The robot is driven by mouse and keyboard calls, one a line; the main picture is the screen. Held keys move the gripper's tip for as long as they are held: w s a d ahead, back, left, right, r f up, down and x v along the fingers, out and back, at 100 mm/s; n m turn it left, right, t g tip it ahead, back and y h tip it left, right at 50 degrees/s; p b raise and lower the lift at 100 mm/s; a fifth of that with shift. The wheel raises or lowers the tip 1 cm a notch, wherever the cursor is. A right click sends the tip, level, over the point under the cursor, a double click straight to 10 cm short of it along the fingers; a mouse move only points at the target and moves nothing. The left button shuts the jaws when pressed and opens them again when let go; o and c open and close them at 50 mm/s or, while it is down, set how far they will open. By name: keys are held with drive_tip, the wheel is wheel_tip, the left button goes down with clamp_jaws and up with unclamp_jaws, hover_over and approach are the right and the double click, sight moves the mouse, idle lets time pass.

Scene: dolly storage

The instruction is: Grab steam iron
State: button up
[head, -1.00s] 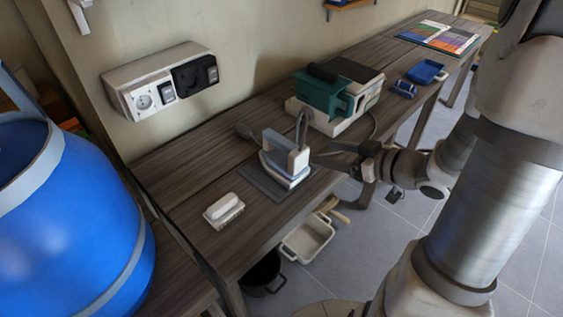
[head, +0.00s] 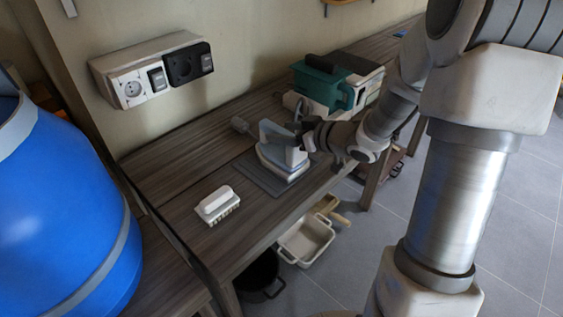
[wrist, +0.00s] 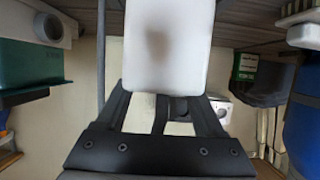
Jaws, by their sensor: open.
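The steam iron (head: 284,156), white and grey-blue, stands on a dark flat mat (head: 262,180) on the wooden bench. My gripper (head: 303,138) is open at the iron's upper right side, close to its handle. In the wrist view a pale block, apparently the iron's handle (wrist: 165,45), fills the upper middle in front of my gripper (wrist: 163,92). It hides the fingertips, so I cannot tell whether they touch it.
A white brush-like object (head: 217,205) lies left of the mat on the bench (head: 180,160). A green container (head: 322,85) stands behind my wrist. A socket box (head: 150,70) is on the wall. A blue barrel (head: 60,210) stands at left. A white tray (head: 307,238) is below.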

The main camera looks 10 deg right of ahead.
drive_tip(key=shift+w+a+f, duration=0.25)
drive_tip(key=shift+w+a, duration=0.1)
drive_tip(key=shift+w, duration=0.05)
clamp_jaws()
drive_tip(key=shift+r, duration=0.1)
idle(1.1)
